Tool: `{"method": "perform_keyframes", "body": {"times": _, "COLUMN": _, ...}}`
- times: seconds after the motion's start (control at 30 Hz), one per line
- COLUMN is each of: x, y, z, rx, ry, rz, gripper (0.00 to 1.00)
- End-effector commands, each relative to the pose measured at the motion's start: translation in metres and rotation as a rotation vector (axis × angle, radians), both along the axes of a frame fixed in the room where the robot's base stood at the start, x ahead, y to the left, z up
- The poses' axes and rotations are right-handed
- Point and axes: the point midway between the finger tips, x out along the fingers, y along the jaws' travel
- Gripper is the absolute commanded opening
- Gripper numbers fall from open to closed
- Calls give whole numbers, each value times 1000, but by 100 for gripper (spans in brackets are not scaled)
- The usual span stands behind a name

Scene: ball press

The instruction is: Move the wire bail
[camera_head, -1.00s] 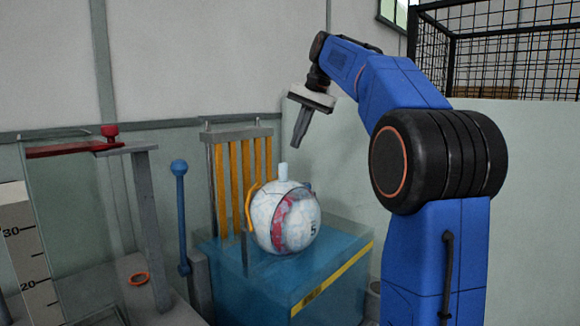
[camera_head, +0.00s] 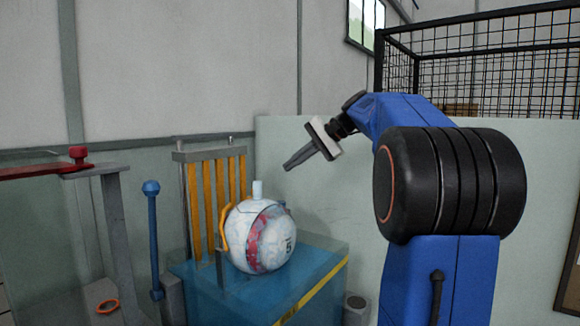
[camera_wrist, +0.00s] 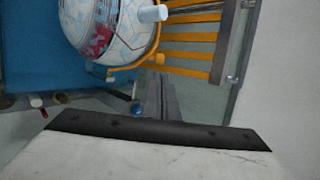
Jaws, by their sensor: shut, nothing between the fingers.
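The wire bail, a thin orange curved bar (camera_head: 223,232), stands at the left side of a round white ball with a red band and a number (camera_head: 262,238). In the wrist view the bail (camera_wrist: 128,71) curves along the ball's lower edge, towards the yellow slats. A pale peg (camera_head: 257,190) sticks up at the ball's top. My gripper (camera_head: 288,167) is shut and empty, above and to the right of the ball, tilted down to the left and apart from it. In the wrist view my shut fingers (camera_wrist: 160,97) show below the bail and slats.
The ball sits on a blue box (camera_head: 310,275) with a yellow-edged side. Upright yellow slats in a grey frame (camera_head: 210,154) stand behind. A blue lever (camera_head: 154,240) and a grey stand (camera_head: 118,230) with a red arm are at left. A wire cage (camera_head: 480,65) is at right.

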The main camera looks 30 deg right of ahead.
Motion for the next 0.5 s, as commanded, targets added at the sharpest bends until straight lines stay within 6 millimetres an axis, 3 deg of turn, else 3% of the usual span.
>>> {"method": "perform_keyframes", "body": {"times": 0.5, "x": 52, "y": 47, "z": -56, "rx": 0, "ry": 2, "rz": 3, "gripper": 0}}
